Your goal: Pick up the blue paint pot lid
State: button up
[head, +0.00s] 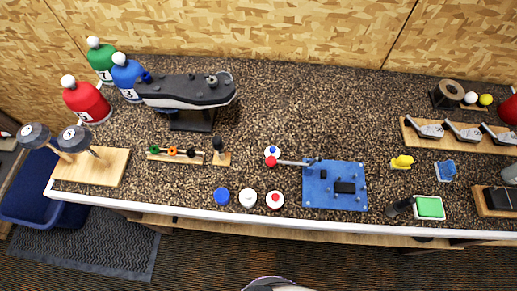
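A round, solid blue top (221,195) shows near the front edge of the counter, at the left end of a short row of small round pots. It looks like the blue paint pot lid, but it is too small to tell lid from pot. To its right are a white pot (248,198) and a white pot with a red centre (275,200). Farther back, a white round piece with a blue spot (272,151) sits by a red ball. My gripper is not in view.
A blue mat (334,186) with small dark parts lies right of the pots. A wooden rack with small coloured pieces (175,155) and a shoe on a stand (190,91) are behind and left. Speckled counter (170,187) is clear left of the blue top.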

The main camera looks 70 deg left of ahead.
aim_at(273, 150)
jog(key=u, duration=0.45)
jog(key=k+u, duration=0.1)
jog(key=u, duration=0.35)
jog(key=j+u, duration=0.1)
jog(key=u, duration=0.35)
jog(key=j+u, duration=0.1)
jog(key=u, duration=0.85)
jog(key=j+u, duration=0.2)
jog(key=u, duration=0.25)
jog(key=l+z, duration=0.15)
jog(key=z, duration=0.35)
